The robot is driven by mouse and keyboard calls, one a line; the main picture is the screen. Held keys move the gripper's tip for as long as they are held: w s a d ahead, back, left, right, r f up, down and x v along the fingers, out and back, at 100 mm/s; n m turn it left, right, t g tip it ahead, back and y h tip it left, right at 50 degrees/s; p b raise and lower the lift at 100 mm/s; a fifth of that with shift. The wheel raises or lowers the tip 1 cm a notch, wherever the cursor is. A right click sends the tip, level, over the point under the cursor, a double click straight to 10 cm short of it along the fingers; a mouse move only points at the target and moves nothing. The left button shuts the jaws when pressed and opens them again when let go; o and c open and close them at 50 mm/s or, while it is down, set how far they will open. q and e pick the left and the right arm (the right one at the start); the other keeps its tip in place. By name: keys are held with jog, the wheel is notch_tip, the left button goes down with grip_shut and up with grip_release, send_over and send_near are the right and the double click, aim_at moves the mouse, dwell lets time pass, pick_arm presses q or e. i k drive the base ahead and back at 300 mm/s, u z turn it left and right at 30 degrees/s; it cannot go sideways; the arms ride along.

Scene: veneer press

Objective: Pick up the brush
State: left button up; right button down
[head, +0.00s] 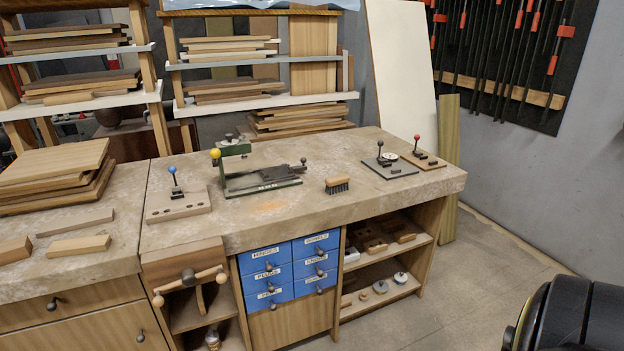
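The brush (337,184) has a tan wooden back and dark bristles. It sits on the worktop of the grey stone-like bench (262,226), bristles down, to the right of the green machine. It stands clear of the things around it. Neither of my grippers is in the head view.
A green machine with a yellow knob (262,183) stands left of the brush. Blue drawers (290,268) are below. Boards (55,175) lie at left. Floor at right is partly clear.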

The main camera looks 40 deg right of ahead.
aim_at(341, 182)
jog(key=z, duration=1.6)
